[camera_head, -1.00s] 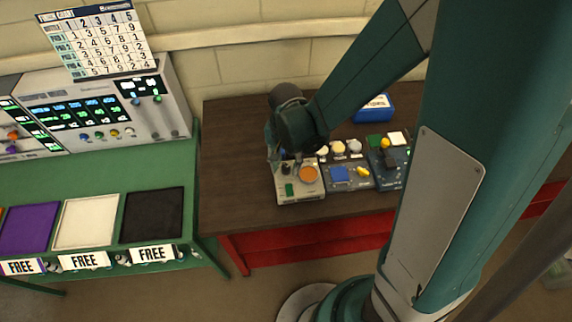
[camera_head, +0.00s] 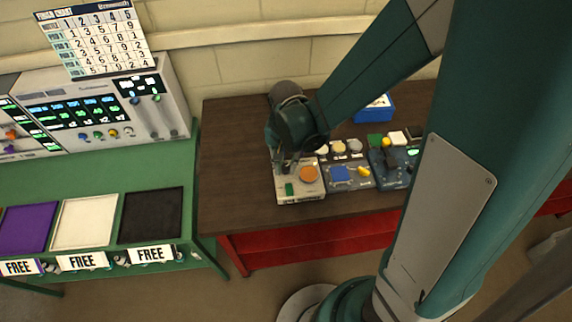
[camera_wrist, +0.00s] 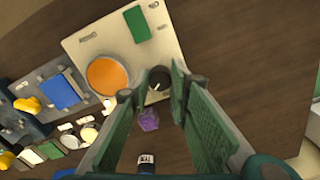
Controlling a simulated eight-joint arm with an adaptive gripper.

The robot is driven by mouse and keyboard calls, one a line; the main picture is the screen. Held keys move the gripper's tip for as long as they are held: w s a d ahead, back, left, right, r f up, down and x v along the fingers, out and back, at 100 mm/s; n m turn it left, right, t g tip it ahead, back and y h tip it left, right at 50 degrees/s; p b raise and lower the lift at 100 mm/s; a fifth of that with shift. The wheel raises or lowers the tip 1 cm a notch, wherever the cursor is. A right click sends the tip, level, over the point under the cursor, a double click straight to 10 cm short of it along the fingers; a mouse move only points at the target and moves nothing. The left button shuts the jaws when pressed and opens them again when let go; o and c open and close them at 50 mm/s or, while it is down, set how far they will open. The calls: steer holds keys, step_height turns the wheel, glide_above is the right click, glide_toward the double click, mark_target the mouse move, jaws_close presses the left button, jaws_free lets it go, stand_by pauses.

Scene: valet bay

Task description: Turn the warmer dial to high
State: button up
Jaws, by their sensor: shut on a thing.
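The dial (camera_wrist: 159,78) is a small dark round knob with a pale mark, on a beige box (camera_wrist: 95,38). The box has an orange disc (camera_wrist: 107,75) and a green block (camera_wrist: 137,24). In the head view the box (camera_head: 302,195) stands at the left of a row of units, its dial largely hidden by my gripper. My gripper (camera_wrist: 155,83) points down over the box, its two green-padded fingers on either side of the dial and shut on it. I cannot read the dial's setting.
Blue-grey units (camera_head: 349,176) with coloured blocks stand close at the right of the box. A blue container (camera_head: 377,110) is behind. A small purple object (camera_wrist: 148,120) lies beyond the box. Dark table top (camera_head: 235,165) is clear at the left.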

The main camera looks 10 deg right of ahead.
mark_target(286, 167)
steer(key=o, duration=0.9)
steer(key=shift+r, duration=0.1)
steer(key=shift+r, duration=5.9)
